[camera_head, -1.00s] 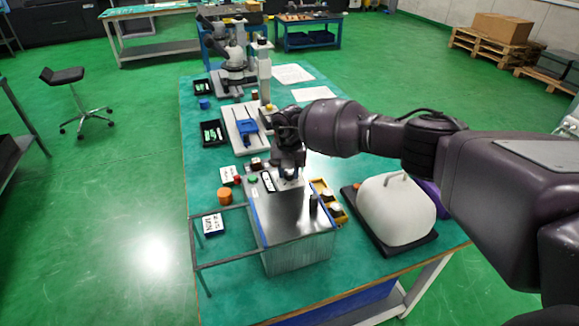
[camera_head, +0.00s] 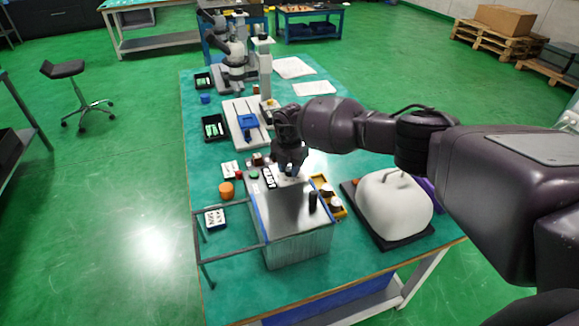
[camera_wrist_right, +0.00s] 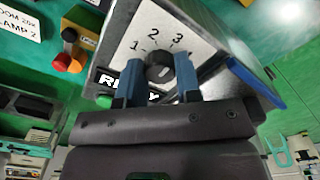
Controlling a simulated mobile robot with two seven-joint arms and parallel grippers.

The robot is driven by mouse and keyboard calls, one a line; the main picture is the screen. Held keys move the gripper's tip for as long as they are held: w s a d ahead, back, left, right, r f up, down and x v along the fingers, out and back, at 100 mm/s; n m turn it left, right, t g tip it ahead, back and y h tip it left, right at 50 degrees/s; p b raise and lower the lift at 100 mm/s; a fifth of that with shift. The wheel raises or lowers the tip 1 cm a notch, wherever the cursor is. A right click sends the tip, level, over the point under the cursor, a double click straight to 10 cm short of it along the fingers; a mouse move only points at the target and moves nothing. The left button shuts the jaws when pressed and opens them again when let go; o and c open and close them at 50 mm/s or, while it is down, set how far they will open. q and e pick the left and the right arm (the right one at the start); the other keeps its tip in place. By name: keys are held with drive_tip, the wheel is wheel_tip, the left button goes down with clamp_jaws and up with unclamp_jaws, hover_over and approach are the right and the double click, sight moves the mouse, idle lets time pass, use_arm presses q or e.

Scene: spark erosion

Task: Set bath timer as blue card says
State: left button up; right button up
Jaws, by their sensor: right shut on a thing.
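The bath is a metal box (camera_head: 290,238) on the green table, with a timer dial plate on its top. In the right wrist view the dial plate (camera_wrist_right: 205,47) shows the numbers 1, 2 and 3 around a black knob (camera_wrist_right: 158,72). My right gripper (camera_head: 287,172) is over the plate, its blue fingertips (camera_wrist_right: 160,82) on both sides of the knob and shut on it. Which number the knob points at is unclear. A white card with a dark blue edge (camera_head: 215,218) lies left of the bath; its writing is too small to read. My left gripper is not in view.
An orange cylinder (camera_head: 226,190) is near the card. A yellow tray (camera_head: 325,190) and a white cover on a black base (camera_head: 393,210) stand to the right. A microscope (camera_head: 237,60) is farther back.

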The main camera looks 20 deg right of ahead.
sight(290, 168)
drive_tip(key=o, duration=0.9)
wheel_tip(290, 168, up, 11)
drive_tip(key=shift+f, duration=0.1)
